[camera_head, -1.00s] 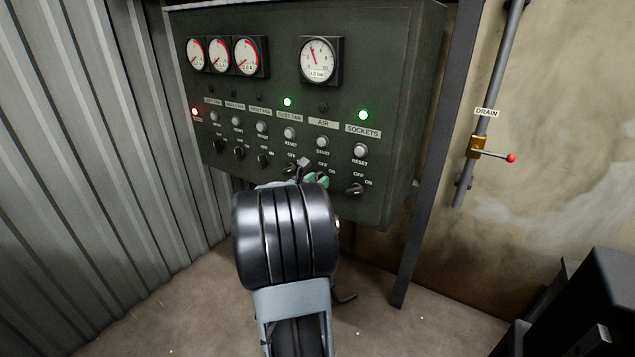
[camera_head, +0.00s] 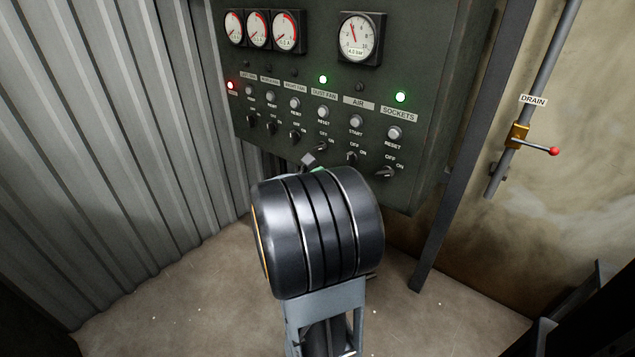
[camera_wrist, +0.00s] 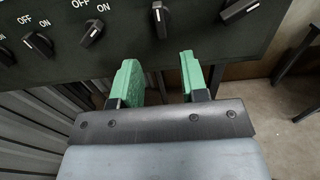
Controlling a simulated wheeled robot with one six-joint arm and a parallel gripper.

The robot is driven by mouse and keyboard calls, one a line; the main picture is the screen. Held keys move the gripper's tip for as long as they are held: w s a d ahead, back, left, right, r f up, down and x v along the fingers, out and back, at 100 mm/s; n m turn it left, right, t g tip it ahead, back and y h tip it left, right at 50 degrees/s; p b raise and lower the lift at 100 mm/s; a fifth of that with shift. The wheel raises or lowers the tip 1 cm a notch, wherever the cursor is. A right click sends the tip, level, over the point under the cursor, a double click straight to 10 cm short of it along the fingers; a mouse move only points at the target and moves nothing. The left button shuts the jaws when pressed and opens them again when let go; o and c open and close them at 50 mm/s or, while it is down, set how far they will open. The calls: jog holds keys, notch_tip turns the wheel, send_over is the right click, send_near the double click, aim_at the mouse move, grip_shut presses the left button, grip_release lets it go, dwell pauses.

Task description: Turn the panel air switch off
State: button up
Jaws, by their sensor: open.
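The panel air switch (camera_head: 351,157) is a black rotary knob below the AIR label and START button on the dark green panel. It also shows in the wrist view (camera_wrist: 160,18), where its knob points nearly straight up with a slight lean left. My gripper (camera_wrist: 157,70) is open and empty, its two green fingers apart below the air switch and not touching it. In the head view my dark wrist hides most of the gripper; only a bit of green shows. The small lamp above the AIR label is dark.
The dust fan knob (camera_wrist: 92,32) and sockets knob (camera_wrist: 238,10) flank the air switch closely, both turned up-right. Round gauges (camera_head: 359,36) sit above. A drain pipe valve (camera_head: 519,135) is on the right wall, corrugated metal (camera_head: 120,120) on the left.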

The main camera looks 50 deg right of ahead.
jog(key=shift+a, duration=2)
jog(key=a+r+m+t+y+p, duration=0.1)
jog(key=a+r+m+y+p, duration=0.5)
jog(key=a+p, duration=0.2)
jog(key=a+r+m+t+y+p, duration=0.1)
jog(key=a+r+m+y+p, duration=0.5)
jog(key=a, duration=0.6)
jog(key=a+r+m+t+y+p, duration=0.1)
jog(key=a+r+m+y+p, duration=0.5)
jog(key=a+p, duration=0.3)
jog(key=shift+s+a+t+p, duration=0.3)
jog(key=shift+s+a+p, duration=0.1)
jog(key=shift+s+p, duration=0.05)
jog(key=shift+d, duration=0.1)
